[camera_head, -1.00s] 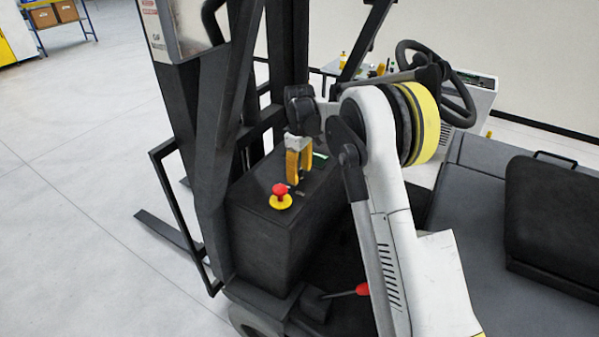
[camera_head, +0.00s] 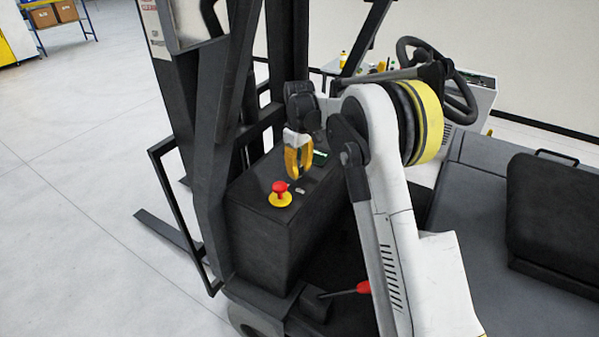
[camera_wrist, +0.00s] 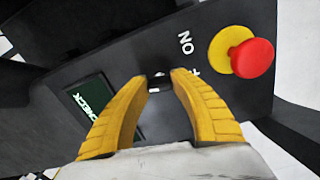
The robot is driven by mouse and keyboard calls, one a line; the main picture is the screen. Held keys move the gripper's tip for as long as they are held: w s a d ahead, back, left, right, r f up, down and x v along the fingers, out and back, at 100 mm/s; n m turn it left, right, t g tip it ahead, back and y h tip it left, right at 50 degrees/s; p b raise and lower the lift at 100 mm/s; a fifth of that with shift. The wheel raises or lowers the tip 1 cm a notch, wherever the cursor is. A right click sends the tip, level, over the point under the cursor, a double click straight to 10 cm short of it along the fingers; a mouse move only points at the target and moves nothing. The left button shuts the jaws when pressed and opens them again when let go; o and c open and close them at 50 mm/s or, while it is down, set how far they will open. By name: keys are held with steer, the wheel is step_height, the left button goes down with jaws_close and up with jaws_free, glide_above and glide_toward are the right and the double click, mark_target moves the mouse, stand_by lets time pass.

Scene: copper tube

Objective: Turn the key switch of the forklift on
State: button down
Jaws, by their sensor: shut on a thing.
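The forklift's dark control box (camera_head: 265,235) stands in the middle of the head view. Its key switch (camera_wrist: 160,83) shows in the wrist view as a small dark and light part between my fingertips. My gripper (camera_wrist: 161,77) has its yellow fingers on either side of the key switch and is shut on it. White "ON" lettering (camera_wrist: 185,43) is beside the switch, with another mark partly hidden by a finger. In the head view my gripper (camera_head: 300,177) points down at the box top, and its fingers hide the key.
A red emergency button on a yellow base (camera_head: 280,193) stands close to my gripper; the wrist view also shows it (camera_wrist: 245,54). A small green screen (camera_head: 320,158) lies on the other side. Dark mast posts (camera_head: 240,80) rise close behind.

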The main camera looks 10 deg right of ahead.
mark_target(299, 167)
steer(key=m+b, duration=0.2)
steer(key=m, duration=0.3)
steer(key=shift+f+m, duration=0.1)
steer(key=shift+m, duration=0.2)
steer(key=shift+m+b, duration=0.9)
steer(key=shift+m, duration=1.2)
steer(key=c, duration=1.1)
jaws_free()
steer(key=shift+o, duration=0.2)
step_height(299, 167, up, 12)
